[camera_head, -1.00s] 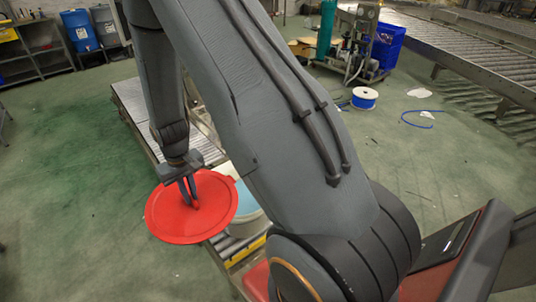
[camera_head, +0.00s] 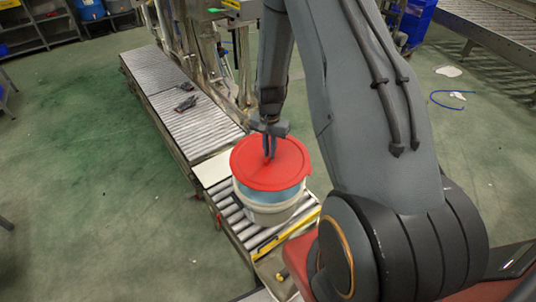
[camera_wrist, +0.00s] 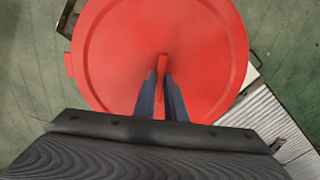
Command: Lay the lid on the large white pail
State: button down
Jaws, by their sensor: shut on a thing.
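The round red lid (camera_head: 285,168) is held by its central grip in my gripper (camera_head: 268,150), whose fingers are shut on it. In the head view the lid hangs over the large white pail (camera_head: 268,212), a little towards the back of its opening. Pale blue contents show at the pail's front between lid and rim. The pail stands upright on the roller conveyor. In the wrist view the lid (camera_wrist: 120,55) fills the middle, with my gripper's fingers (camera_wrist: 160,85) at its centre. It hides the pail there. I cannot tell the exact height of the gap.
The roller conveyor (camera_head: 190,125) runs from the pail to the back left, with small dark tools (camera_head: 186,103) on it. Metal machinery (camera_head: 215,50) stands behind the pail. Green floor (camera_head: 90,190) is open at the left.

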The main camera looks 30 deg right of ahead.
aim_at(269, 162)
jog(key=shift+f+b, duration=1.9)
jog(key=shift+f, duration=1.7)
jog(key=shift+a, duration=0.1)
jog(key=shift+f+b, duration=0.3)
jog(key=shift+f, duration=0.5)
dwell(0.8)
jog(key=c, duration=1.3)
grip_release()
jog(key=shift+o, duration=0.2)
jog(key=shift+r, duration=0.1)
jog(key=shift+r+p, duration=2.15)
jog(key=shift+r, duration=1.25)
